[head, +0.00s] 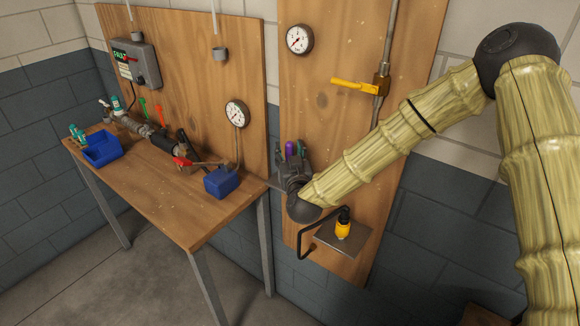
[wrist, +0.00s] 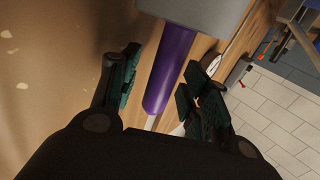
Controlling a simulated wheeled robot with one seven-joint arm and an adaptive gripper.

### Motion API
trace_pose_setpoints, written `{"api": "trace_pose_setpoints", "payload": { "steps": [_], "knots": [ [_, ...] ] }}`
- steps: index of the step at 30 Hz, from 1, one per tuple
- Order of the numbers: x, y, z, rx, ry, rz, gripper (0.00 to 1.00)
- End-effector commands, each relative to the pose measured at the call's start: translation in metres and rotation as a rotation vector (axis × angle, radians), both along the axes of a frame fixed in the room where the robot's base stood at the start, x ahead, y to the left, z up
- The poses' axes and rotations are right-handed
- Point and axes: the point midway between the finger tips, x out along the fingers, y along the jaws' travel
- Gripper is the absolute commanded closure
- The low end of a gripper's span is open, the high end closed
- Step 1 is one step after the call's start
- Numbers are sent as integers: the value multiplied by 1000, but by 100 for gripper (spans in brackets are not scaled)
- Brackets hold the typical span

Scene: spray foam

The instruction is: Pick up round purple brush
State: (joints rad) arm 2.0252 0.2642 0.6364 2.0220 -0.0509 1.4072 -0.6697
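The round purple brush (wrist: 170,70) shows in the wrist view as a smooth purple cylinder. Its upper end in the picture runs to a grey block, and a thin pale piece shows at its lower end. My gripper (wrist: 163,82) is open, with one dark green-padded finger on each side of the purple cylinder. A gap shows at the left finger; I cannot tell whether the right finger touches it. In the head view a small purple part (head: 290,149) shows just above my gripper (head: 293,172), against the right wooden board. My arm and gripper hide the rest.
A small metal shelf (head: 346,241) with a yellow-and-black item (head: 343,223) is below my wrist. A yellow-handled valve (head: 356,87) and a gauge (head: 299,39) are on the board. The workbench (head: 190,215) at left holds blue bins (head: 102,148) and pipe fittings.

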Motion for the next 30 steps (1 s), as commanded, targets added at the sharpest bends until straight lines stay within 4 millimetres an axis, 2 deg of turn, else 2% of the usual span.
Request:
{"api": "trace_pose_setpoints", "payload": {
  "steps": [1,6,7,20,30],
  "knots": [
    [0,0,0,0,0,0,67],
    [0,0,0,0,0,0,98],
    [0,0,0,0,0,0,100],
    [0,0,6,0,-2,0,100],
    [0,0,44,1,-4,0,100]
  ]
}}
